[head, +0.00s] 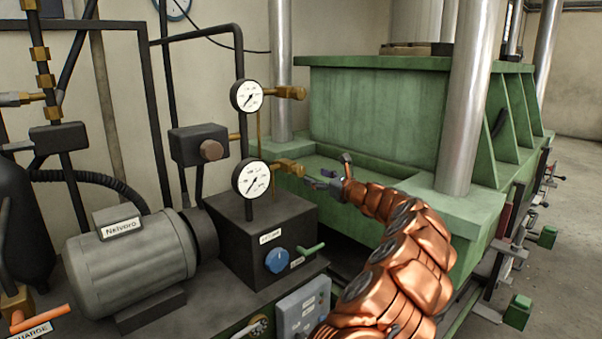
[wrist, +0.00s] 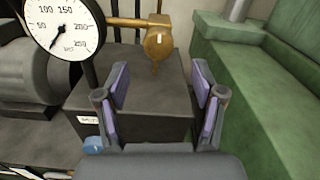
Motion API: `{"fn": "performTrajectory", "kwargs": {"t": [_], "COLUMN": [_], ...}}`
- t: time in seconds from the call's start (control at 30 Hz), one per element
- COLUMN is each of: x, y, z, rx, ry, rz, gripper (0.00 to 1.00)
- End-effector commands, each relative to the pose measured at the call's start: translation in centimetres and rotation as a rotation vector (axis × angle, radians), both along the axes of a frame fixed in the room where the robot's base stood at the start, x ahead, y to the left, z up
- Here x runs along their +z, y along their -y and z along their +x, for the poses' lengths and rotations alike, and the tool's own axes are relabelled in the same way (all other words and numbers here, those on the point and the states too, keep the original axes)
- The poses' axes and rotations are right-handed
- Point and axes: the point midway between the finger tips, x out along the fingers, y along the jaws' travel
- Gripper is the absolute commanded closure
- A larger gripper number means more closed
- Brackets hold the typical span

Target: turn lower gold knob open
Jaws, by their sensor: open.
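The lower gold knob (head: 289,167) sticks out to the right of the lower white gauge (head: 251,178), above the black box. In the wrist view the gold knob (wrist: 158,41) is beyond the fingertips, upper centre, with the gauge (wrist: 62,27) at upper left. My gripper (head: 325,178) is to the right of the knob in the head view, apart from it. In the wrist view my gripper (wrist: 162,85) has its two purple-padded fingers spread with nothing between them.
An upper gauge (head: 248,96) with a similar gold knob (head: 291,92) is above. The black box (head: 262,235) carries a blue dial (head: 278,260) and a green lever (head: 312,248). The green press (head: 373,112) stands close on the right. A grey motor (head: 130,262) is at left.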

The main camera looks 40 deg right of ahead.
Motion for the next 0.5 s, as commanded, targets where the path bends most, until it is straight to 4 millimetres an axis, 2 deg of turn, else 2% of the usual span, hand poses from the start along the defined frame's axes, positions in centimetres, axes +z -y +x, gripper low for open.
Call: {"fn": "performTrajectory", "kwargs": {"t": [0.5], "x": [0.1], "y": [0.0], "z": [5.3], "rx": [0.002], "ry": [-0.003], "rz": [-0.003], "gripper": [0.32]}}
